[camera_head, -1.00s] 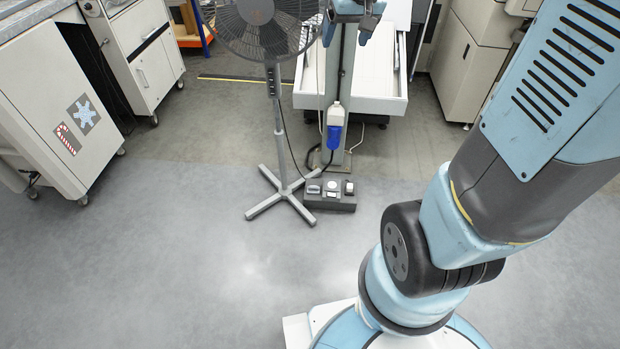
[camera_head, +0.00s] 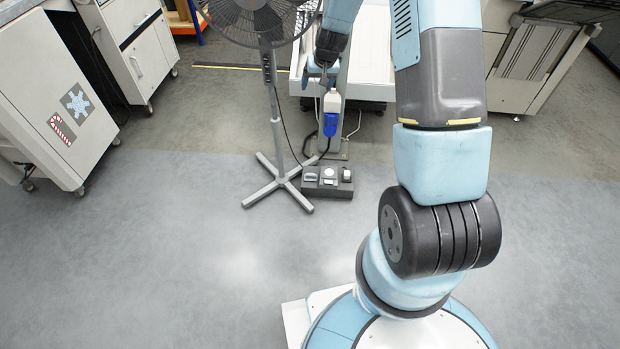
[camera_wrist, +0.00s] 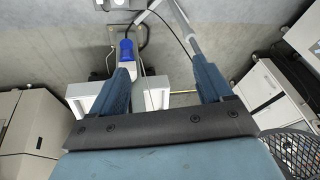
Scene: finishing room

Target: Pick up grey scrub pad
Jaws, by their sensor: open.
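A dark grey block (camera_head: 328,190) stands on the floor beside the fan stand's foot. Several small items rest on top: a greyish rounded one at left (camera_head: 311,177), a white round one in the middle (camera_head: 329,173) and a dark and pale one at right (camera_head: 346,175). They are too small for me to tell which is the grey scrub pad. My gripper (camera_head: 323,80) is open, pointing down, in front of the white bench and well away from the block in the picture. In the wrist view its fingers (camera_wrist: 163,75) are apart with nothing between them.
A standing fan (camera_head: 268,60) is close left of my gripper, its crossed foot (camera_head: 285,185) by the block. A white cabinet (camera_head: 50,110) stands at left. The front floor (camera_head: 180,230) is clear.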

